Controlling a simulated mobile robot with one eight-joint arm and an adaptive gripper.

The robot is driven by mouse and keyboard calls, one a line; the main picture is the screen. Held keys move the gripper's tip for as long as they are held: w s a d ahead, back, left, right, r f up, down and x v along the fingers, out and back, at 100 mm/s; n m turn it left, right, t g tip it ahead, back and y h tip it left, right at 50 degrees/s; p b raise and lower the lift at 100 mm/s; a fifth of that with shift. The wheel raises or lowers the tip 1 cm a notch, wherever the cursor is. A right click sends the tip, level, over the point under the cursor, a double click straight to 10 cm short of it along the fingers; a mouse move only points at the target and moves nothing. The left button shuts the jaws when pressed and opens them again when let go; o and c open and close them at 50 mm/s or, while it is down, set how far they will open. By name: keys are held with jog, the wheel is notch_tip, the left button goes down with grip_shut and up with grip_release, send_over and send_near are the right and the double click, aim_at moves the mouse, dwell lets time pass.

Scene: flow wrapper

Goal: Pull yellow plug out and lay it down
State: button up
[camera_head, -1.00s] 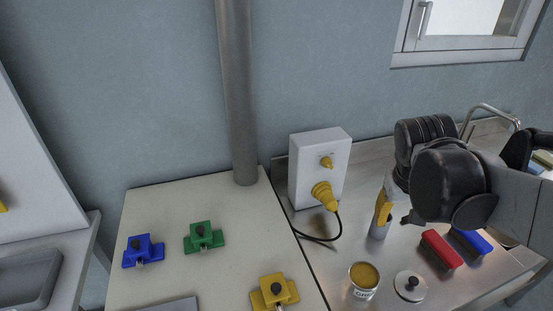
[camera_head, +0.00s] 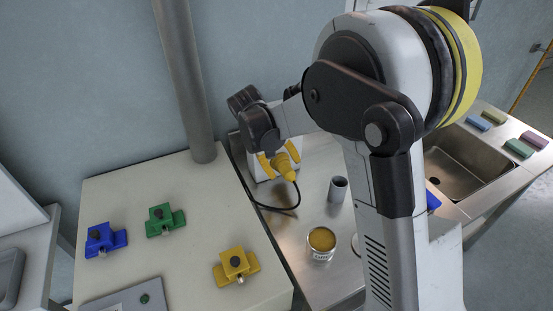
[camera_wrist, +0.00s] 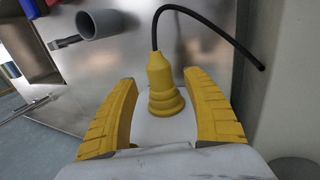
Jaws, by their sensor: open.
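The yellow plug (camera_head: 284,168) sits at the front of the white socket box (camera_head: 258,172), with a black cable (camera_head: 276,208) looping from it to the metal counter. In the wrist view the plug (camera_wrist: 162,84) stands between the two yellow fingers of my gripper (camera_wrist: 162,115). The fingers are open, one on each side, with a visible gap to the plug. In the head view my gripper (camera_head: 276,160) is at the box, and my arm hides much of the box and its upper part.
An open can (camera_head: 321,244) and a grey cup (camera_head: 338,189) stand on the metal counter (camera_head: 281,232). Blue (camera_head: 104,240), green (camera_head: 165,219) and yellow (camera_head: 236,266) clamp-like blocks are on the pale table (camera_head: 200,200) at left. A sink (camera_head: 465,165) is at right.

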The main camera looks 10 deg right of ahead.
aim_at(287, 170)
jog(key=shift+b+x, duration=0.4)
jog(key=shift+x, duration=1.5)
grip_shut()
jog(key=shift+s, duration=0.15)
jog(key=shift+s+d, duration=0.25)
jog(key=shift+s, duration=0.85)
jog(key=shift+s+d, duration=0.2)
jog(key=shift+s, duration=0.9)
jog(key=shift+s+d, duration=0.25)
jog(key=shift+s, duration=0.85)
